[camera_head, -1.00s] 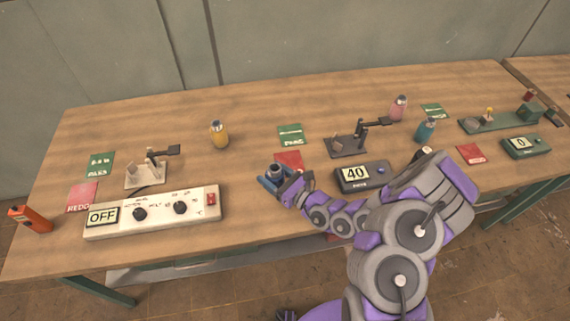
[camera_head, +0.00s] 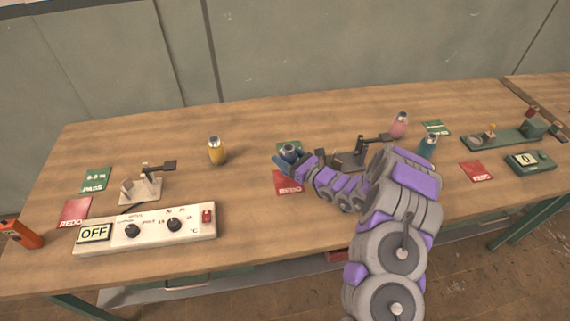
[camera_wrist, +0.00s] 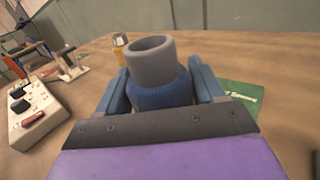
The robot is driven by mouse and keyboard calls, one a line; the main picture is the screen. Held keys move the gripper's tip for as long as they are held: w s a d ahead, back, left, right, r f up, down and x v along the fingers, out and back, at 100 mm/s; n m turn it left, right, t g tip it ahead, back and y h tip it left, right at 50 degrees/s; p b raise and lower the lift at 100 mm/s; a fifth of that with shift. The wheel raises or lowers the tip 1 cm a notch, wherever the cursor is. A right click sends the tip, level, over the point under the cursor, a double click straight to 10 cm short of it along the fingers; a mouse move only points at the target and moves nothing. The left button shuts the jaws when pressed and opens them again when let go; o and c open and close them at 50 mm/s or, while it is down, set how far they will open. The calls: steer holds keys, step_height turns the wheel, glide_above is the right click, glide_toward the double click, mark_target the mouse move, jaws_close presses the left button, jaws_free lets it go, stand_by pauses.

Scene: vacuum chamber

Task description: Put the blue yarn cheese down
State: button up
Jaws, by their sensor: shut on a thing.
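The blue yarn cheese (camera_wrist: 160,94) has a dark blue body and a grey tube standing out of its top. My gripper (camera_wrist: 162,86) is shut on it, with one blue finger on each side. In the head view the yarn cheese (camera_head: 290,151) is upright in my gripper (camera_head: 286,158), over or beside the middle green card (camera_head: 284,146). The arm hides part of that card. The wrist view shows the green card (camera_wrist: 240,95) to the right of the fingers. I cannot tell whether the cheese touches the table.
A red REDO card (camera_head: 287,184) lies just in front. A yellow yarn cheese (camera_head: 216,151) stands to the left, pink (camera_head: 399,124) and teal (camera_head: 428,146) ones to the right. The white control box (camera_head: 146,230) reads OFF. The table (camera_head: 240,125) is clear behind the gripper.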

steer(key=f, duration=0.2)
steer(key=f+b, duration=0.1)
steer(key=shift+d+f, duration=0.35)
steer(key=shift+f, duration=0.05)
steer(key=shift+a, duration=0.55)
steer(key=o, duration=1)
steer(key=shift+a, duration=0.25)
steer(key=shift+c, duration=0.2)
steer(key=shift+o, duration=0.8)
steer(key=shift+d, duration=0.1)
steer(key=shift+o, duration=0.4)
steer(key=shift+s+d+r, duration=0.1)
steer(key=shift+d, duration=0.55)
